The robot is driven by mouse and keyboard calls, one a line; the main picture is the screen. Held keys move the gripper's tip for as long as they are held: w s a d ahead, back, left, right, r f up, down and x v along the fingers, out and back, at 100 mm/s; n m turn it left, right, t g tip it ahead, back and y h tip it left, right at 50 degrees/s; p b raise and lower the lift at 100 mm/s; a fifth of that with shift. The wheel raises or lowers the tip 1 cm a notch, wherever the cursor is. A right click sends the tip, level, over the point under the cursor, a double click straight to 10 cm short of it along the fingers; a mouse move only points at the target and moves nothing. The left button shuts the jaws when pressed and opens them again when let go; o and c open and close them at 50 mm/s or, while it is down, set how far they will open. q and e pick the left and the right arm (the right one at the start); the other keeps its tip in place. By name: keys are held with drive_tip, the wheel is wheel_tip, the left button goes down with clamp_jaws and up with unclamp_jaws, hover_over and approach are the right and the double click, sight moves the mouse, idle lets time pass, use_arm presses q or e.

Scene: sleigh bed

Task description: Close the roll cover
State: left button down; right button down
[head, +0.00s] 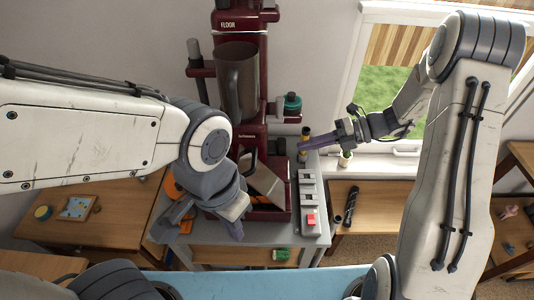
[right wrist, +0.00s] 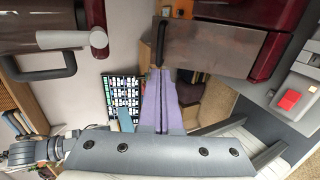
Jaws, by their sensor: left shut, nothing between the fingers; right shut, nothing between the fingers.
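A dark red machine (head: 252,80) stands on a grey table. A tilted metallic panel (head: 264,183) at its lower front looks like the roll cover; the right wrist view shows a brownish metal panel (right wrist: 212,48) with a dark bar at its left edge. My right gripper (head: 301,147) is shut and empty, right of the machine and above the panel. In the right wrist view its purple fingertips (right wrist: 160,72) appear close to the panel's left end; contact cannot be told. My left gripper (head: 238,234) is shut and empty, low in front of the machine, hiding part of it.
A grey switch box with a red button (head: 310,220) lies right of the machine. A green roll (head: 280,254) is at the table's front. Wooden tables (head: 85,212) stand left; a window is at right.

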drive_tip(key=p+x, duration=0.4)
drive_tip(key=x, duration=0.8)
drive_tip(key=shift+s, duration=0.1)
